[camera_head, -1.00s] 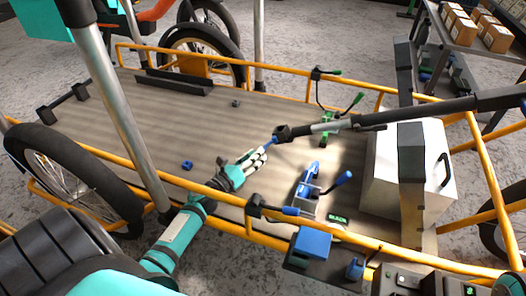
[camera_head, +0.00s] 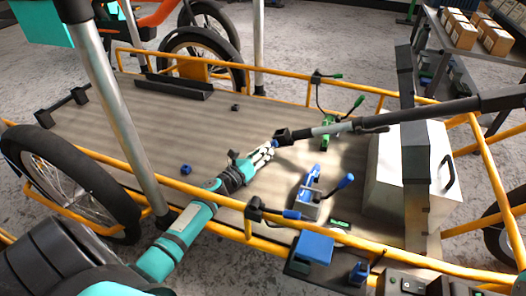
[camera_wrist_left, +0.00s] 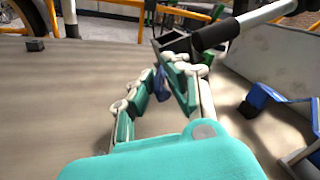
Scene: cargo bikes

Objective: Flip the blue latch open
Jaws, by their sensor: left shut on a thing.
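The small blue latch (camera_head: 275,142) sits at that block and is mostly hidden by my fingers. It also shows in the left wrist view (camera_wrist_left: 162,86), hanging below the block between my fingers. My left gripper (camera_head: 267,151) is shut on the blue latch, with teal, white-jointed fingers on both sides of it in the left wrist view (camera_wrist_left: 166,88). My right gripper is not in view.
A blue-handled clamp (camera_head: 312,183) stands on the deck to the right of my left gripper. A green clamp (camera_head: 328,132) and a white box (camera_head: 392,180) are beyond it. Orange rails (camera_head: 170,181) edge the deck. The deck's left part is mostly clear.

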